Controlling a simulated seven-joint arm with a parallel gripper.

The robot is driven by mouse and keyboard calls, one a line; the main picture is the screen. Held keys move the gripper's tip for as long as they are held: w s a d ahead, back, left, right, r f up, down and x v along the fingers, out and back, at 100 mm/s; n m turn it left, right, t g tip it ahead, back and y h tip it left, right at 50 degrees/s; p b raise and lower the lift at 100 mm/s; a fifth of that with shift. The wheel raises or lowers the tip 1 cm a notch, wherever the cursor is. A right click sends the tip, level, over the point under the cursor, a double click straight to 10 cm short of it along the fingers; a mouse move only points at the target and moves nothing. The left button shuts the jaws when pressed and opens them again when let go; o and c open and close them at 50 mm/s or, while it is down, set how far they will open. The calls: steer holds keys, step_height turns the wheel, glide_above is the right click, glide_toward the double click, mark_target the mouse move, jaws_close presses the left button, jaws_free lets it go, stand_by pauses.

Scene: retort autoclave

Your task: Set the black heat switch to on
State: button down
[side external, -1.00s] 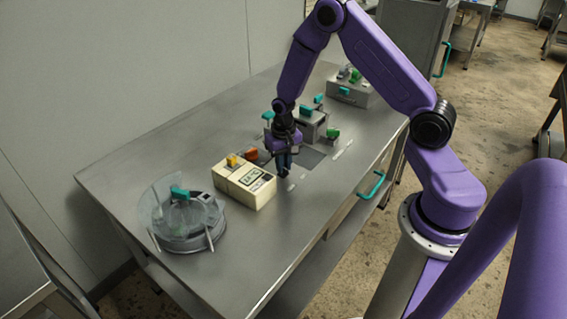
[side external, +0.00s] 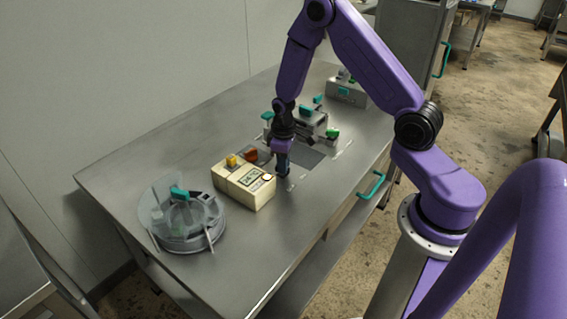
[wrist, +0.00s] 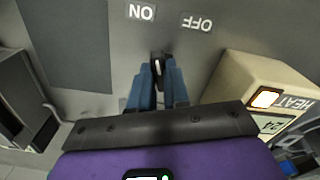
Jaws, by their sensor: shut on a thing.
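The black heat switch (wrist: 157,61) shows as a small dark lever between my fingertips in the wrist view, mostly hidden by them. My gripper (wrist: 158,80) has blue fingers closed on it. The ON label (wrist: 141,12) and the OFF label (wrist: 197,22) are on the metal surface beyond the switch. The lever sits nearer the ON side in the picture. In the side view my gripper (side external: 283,170) points down at the table beside the cream control box (side external: 232,186), and the switch is hidden there.
The control box also shows in the wrist view (wrist: 235,75), close right of my fingers, with a bright HEAT lamp (wrist: 265,98). A round lidded vessel (side external: 190,240) stands at the left. A grey device with teal handles (side external: 312,122) stands behind my gripper. The table's front is clear.

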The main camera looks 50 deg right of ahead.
steer(key=shift+n, duration=0.6)
steer(key=c, duration=1.1)
jaws_free()
step_height(320, 180, up, 18)
steer(key=shift+f, duration=0.25)
